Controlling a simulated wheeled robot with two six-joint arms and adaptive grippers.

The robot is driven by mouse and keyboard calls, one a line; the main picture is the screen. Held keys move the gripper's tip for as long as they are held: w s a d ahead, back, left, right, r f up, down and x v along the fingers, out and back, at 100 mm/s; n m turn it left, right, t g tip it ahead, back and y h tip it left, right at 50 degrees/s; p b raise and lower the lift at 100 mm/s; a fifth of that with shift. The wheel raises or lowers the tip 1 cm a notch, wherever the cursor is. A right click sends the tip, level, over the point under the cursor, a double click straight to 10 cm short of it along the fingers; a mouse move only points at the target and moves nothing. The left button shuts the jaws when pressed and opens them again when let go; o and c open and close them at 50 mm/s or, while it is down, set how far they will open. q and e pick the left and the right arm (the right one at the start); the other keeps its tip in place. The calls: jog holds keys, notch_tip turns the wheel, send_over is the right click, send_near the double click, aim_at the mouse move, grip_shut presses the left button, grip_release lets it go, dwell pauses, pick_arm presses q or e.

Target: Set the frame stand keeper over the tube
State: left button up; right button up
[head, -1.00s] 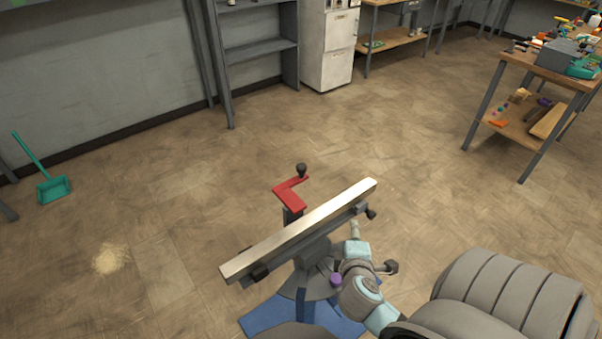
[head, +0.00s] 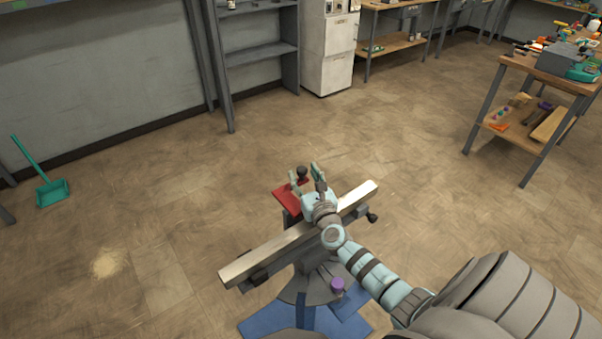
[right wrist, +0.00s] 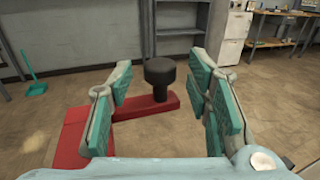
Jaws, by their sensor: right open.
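The frame stand keeper (head: 284,197) is a red L-shaped arm with a black knob (head: 302,171) at its end. It sits on the far side of the tube (head: 262,252), a long pale metal bar lying slantwise across the stand, and it points away from the tube. My right gripper (head: 304,178) reaches across above the tube towards the keeper. In the right wrist view its teal-padded fingers (right wrist: 160,84) are open, with the knob (right wrist: 160,70) standing upright between them, apart from both pads. The red arm (right wrist: 150,108) runs below. My left gripper is not in view.
A workbench (head: 545,75) with tools stands at the right. A teal dustpan (head: 52,192) is at the left. The floor around the stand is clear.

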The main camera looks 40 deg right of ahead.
jog(key=shift+b+x, duration=0.3)
jog(key=shift+x, duration=1)
grip_shut()
